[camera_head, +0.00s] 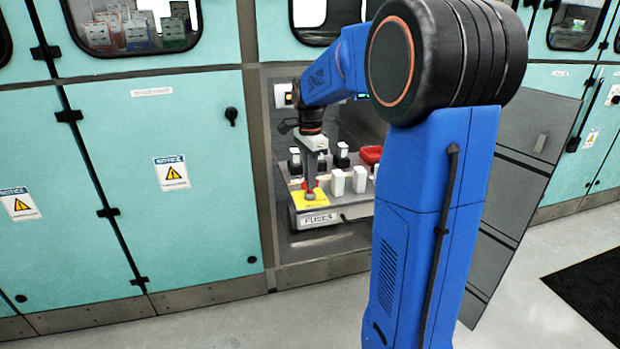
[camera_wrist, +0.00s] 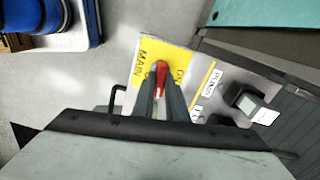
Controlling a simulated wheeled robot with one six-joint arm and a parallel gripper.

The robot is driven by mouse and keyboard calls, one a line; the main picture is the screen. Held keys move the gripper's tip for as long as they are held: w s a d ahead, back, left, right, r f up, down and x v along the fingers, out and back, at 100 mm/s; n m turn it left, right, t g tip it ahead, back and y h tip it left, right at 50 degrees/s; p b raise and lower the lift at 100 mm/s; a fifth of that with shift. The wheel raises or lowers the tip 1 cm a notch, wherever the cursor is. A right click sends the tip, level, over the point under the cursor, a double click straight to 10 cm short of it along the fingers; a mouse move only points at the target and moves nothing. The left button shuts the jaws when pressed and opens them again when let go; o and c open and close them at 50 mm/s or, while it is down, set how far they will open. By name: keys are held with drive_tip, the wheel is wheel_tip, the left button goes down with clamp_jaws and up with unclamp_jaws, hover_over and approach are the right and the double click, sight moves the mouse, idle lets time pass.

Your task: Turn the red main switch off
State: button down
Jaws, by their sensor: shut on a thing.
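The red main switch (camera_wrist: 161,73) sits on a yellow plate (camera_wrist: 177,61) lettered "MAIN" and "ON" in the wrist view. My gripper (camera_wrist: 160,88) is shut on the red switch, with a finger on either side of it. In the head view my gripper (camera_head: 310,190) reaches down to the yellow plate (camera_head: 312,199) at the front left of the fuse panel. A bit of red shows at the fingertips there. The switch's exact angle is partly hidden by the fingers.
The grey panel (camera_head: 335,216) sits inside an open cabinet bay. An open grey door (camera_head: 505,190) stands at the right.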

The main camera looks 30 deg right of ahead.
drive_tip(key=shift+m, duration=0.8)
drive_tip(key=c, duration=1.8)
unclamp_jaws()
drive_tip(key=shift+o, duration=0.2)
wheel_tip(320, 180, up, 17)
drive_tip(key=shift+r, duration=0.2)
